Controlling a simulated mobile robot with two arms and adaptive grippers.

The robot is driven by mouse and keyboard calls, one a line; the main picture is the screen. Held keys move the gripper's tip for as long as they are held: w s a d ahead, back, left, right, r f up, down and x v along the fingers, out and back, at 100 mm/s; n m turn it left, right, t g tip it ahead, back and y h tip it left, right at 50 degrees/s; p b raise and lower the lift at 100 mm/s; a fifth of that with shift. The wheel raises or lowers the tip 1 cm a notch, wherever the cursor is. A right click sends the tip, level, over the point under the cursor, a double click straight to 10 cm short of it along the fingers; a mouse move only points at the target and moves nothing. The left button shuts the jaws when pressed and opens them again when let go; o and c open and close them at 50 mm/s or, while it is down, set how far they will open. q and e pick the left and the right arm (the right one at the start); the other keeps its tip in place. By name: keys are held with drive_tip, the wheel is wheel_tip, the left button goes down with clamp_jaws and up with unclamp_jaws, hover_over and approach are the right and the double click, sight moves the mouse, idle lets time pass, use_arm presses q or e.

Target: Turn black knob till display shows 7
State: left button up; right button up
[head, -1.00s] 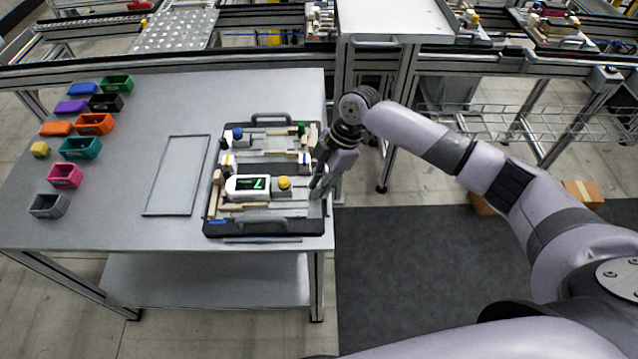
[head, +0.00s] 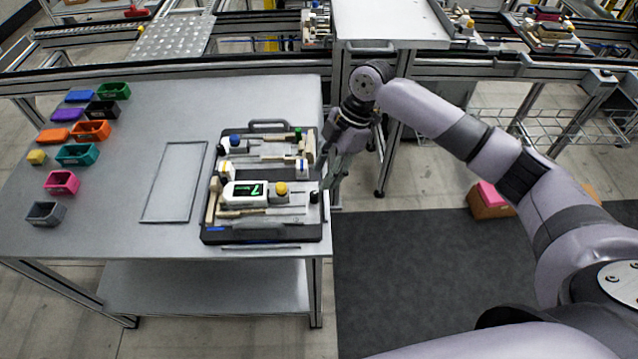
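The white display box (head: 245,194) sits in the black tray (head: 262,236) on the grey table. Its dark screen shows a green sign that looks like a 7 lying on its side, small and hard to read. A yellow knob (head: 281,189) is at the box's right end. A small black knob (head: 314,197) stands near the tray's right edge. My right gripper (head: 327,181) is just above and right of this black knob, at the tray's edge, and appears apart from it. Its fingers are seen edge-on, so their opening is unclear. My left gripper is not in view.
Several small coloured bins, such as the teal one (head: 77,155), stand at the table's left. An empty rectangular outline (head: 174,181) lies between them and the tray. Blue and other small parts crowd the tray. A metal frame stands behind my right arm.

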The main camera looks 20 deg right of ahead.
drive_tip(key=v, duration=0.5)
drive_tip(key=shift+r, duration=0.2)
drive_tip(key=shift+s+f, duration=0.1)
